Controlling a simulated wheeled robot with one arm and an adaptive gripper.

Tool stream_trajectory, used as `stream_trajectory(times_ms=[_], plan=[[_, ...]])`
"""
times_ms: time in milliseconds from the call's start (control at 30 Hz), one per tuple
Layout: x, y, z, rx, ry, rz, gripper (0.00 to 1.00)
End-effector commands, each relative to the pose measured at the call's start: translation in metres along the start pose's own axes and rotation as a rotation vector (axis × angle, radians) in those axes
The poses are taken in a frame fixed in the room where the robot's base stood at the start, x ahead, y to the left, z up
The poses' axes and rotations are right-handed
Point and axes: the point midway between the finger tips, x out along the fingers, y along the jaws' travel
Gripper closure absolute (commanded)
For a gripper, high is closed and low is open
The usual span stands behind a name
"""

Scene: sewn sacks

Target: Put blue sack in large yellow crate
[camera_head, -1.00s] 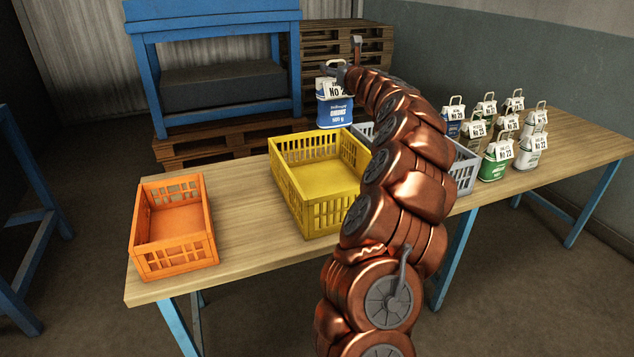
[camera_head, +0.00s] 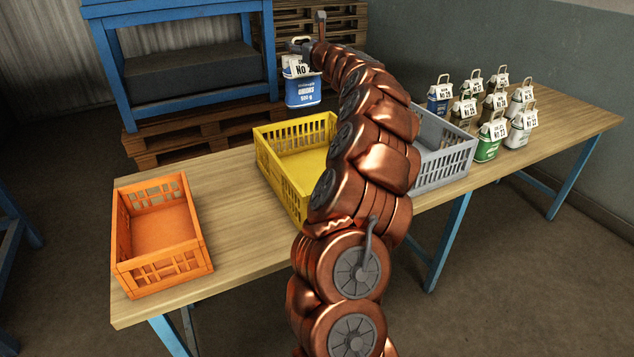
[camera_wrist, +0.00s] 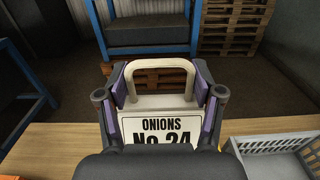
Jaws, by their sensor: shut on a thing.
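The blue sack (camera_head: 303,91) with a white top hangs from my gripper (camera_head: 300,48), high at the far side of the table. In the wrist view my gripper (camera_wrist: 160,98) is shut on the sack's pale handle (camera_wrist: 160,70), above a label (camera_wrist: 160,130) reading "ONIONS No 24". The large yellow crate (camera_head: 262,158) stands on the table, open and empty where visible. The sack shows above and behind the crate's far edge in the head view. My arm hides the crate's right part.
An orange crate (camera_head: 120,245) stands at the table's left end, and a grey crate (camera_head: 445,165) right of the yellow one. Several sacks (camera_head: 487,140) stand further right, among them another blue one (camera_head: 440,98). Bare tabletop (camera_head: 225,205) lies between the orange and yellow crates.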

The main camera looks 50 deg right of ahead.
Motion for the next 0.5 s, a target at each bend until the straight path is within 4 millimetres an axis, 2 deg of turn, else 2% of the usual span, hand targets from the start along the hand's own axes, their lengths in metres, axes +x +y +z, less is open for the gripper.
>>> stream_trajectory(times_ms=[333,500], plan=[[0.001,0.003,-0.025,0.0,-0.001,0.005,1.0],[0.001,0.004,-0.049,0.0,-0.001,0.006,1.0]])
